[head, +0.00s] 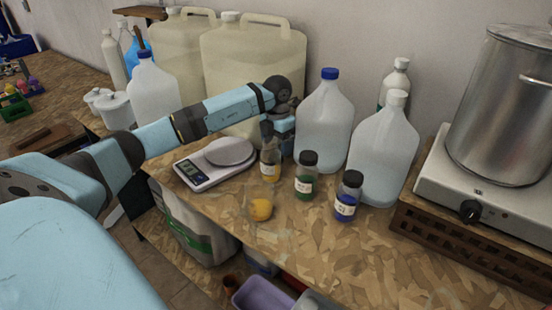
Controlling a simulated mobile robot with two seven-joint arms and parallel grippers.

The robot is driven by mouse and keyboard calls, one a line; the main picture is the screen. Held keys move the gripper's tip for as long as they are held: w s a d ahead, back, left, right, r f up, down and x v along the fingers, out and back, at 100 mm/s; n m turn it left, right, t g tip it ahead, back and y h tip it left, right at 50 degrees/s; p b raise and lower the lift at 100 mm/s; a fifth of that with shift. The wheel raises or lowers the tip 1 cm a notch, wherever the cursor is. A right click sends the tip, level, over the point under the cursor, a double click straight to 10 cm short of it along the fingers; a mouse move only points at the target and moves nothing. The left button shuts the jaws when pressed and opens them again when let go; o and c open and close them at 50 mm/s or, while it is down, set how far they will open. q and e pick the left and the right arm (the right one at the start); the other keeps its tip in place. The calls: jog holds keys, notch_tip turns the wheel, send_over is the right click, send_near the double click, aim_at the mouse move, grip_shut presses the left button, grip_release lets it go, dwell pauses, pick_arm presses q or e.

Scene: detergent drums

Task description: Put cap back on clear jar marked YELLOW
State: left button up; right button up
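The clear jar (270,168) with a pale label and yellow-amber contents stands upright on the chipboard bench, in front of the big jugs. My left gripper (268,134) reaches down over the jar's mouth. A dark shape lies between jar and gripper; I cannot tell cap from fingertips, or whether they touch the jar. The label's writing is too small to read. A green jar (305,178) and a blue jar (346,200), both black-capped, stand to its right. My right gripper is not in view.
A small scale (193,174) stands to the left of the jar. A round orange-yellow thing (262,209) lies near the front edge. Clear jugs (325,125) stand close behind. A hot plate (470,213) with a steel pot (505,110) is at right. The front right bench is clear.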

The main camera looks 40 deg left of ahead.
pick_arm(q)
jog(key=f, duration=0.3)
jog(key=a+f, duration=0.1)
jog(key=f, duration=0.1)
jog(key=shift+f+p, duration=0.15)
jog(key=shift+p, duration=0.2)
jog(key=shift+d, duration=0.1)
jog(key=c, duration=1)
